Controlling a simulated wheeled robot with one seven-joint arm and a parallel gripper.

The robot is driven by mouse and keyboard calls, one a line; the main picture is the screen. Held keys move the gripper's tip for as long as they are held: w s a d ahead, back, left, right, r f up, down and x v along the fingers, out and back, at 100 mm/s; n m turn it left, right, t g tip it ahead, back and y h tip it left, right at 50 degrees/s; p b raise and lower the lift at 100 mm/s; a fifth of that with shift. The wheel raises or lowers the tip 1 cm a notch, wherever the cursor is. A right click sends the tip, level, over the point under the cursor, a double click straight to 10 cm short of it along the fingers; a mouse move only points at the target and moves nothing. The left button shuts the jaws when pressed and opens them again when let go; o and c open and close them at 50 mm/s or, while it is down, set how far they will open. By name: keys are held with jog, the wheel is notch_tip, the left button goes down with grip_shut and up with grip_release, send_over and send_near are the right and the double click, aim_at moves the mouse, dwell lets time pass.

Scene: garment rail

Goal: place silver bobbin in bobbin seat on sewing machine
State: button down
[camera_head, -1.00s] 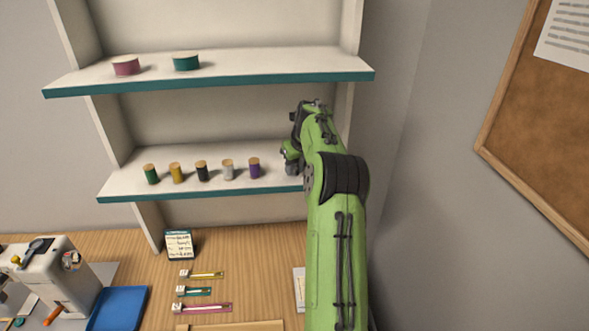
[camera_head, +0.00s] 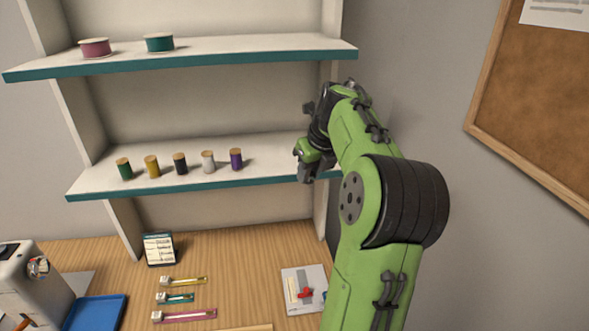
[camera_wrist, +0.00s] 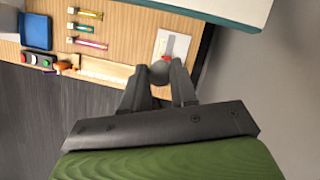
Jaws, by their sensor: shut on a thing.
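My gripper (camera_head: 304,172) is in front of the right end of the lower shelf. In the wrist view its two fingers (camera_wrist: 160,84) are closed on a small round grey thing (camera_wrist: 160,71), which looks like the silver bobbin. The bobbin cannot be made out in the head view. The white sewing machine (camera_head: 32,283) stands on the desk at the lower left, cut off by the picture edge and far from my gripper. Its bobbin seat cannot be made out.
The lower shelf (camera_head: 270,178) holds several thread spools (camera_head: 180,164); two wide spools (camera_head: 95,48) stand above. On the desk are a blue tray (camera_head: 96,313), a small card (camera_head: 159,249), coloured strips (camera_head: 183,281) and a white board with a red part (camera_head: 305,292). A wall is at right.

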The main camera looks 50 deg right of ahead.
jog(key=shift+s+a+b, duration=0.15)
jog(key=shift+s+a, duration=0.15)
jog(key=shift+s, duration=0.5)
jog(key=shift+s+a+b, duration=0.15)
jog(key=shift+s+a, duration=0.1)
jog(key=shift+s, duration=0.55)
